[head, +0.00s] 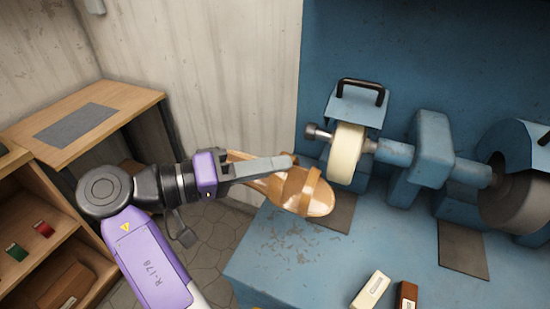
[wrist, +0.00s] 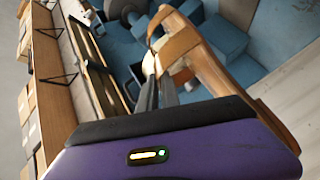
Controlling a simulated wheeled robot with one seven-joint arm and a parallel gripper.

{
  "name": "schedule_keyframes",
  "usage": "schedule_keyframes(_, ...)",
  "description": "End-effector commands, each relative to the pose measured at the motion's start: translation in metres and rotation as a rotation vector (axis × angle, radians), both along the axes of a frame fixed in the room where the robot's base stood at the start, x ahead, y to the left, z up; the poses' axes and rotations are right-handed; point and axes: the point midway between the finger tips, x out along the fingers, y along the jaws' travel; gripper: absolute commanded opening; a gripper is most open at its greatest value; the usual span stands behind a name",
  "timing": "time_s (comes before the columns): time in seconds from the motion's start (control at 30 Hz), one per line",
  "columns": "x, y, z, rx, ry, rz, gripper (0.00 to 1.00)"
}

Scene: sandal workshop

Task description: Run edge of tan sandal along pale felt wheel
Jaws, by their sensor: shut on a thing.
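The tan sandal (head: 318,200) has crossed straps and is held in my gripper (head: 288,163), which is shut on it. In the wrist view the sandal (wrist: 210,75) extends ahead of the jaws (wrist: 158,90). The pale felt wheel (head: 346,153) is mounted at the left end of the blue grinder's shaft, under a small guard with a black handle. In the head view the sandal's toe end is just left of and below the wheel. I cannot tell whether they touch. The gripper and straps hide part of the sandal.
A darker grey wheel (head: 515,195) sits at the machine's right end. A pale block (head: 370,290) and a brown block (head: 407,296) lie on the blue bench (head: 290,245) in front. A wooden table (head: 130,100) and a shelf (head: 65,240) stand at left.

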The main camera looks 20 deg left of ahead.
Motion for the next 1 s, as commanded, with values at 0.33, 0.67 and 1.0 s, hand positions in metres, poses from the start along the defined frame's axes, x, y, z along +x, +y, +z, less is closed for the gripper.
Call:
schedule_keyframes(0.33,-0.004,0.001,0.000,-0.001,-0.002,0.001,0.00)
schedule_keyframes(0.67,-0.033,0.002,-0.006,0.000,-0.001,0.003,0.00)
schedule_keyframes(1.0,-0.057,0.002,-0.013,-0.001,-0.001,0.002,0.00)
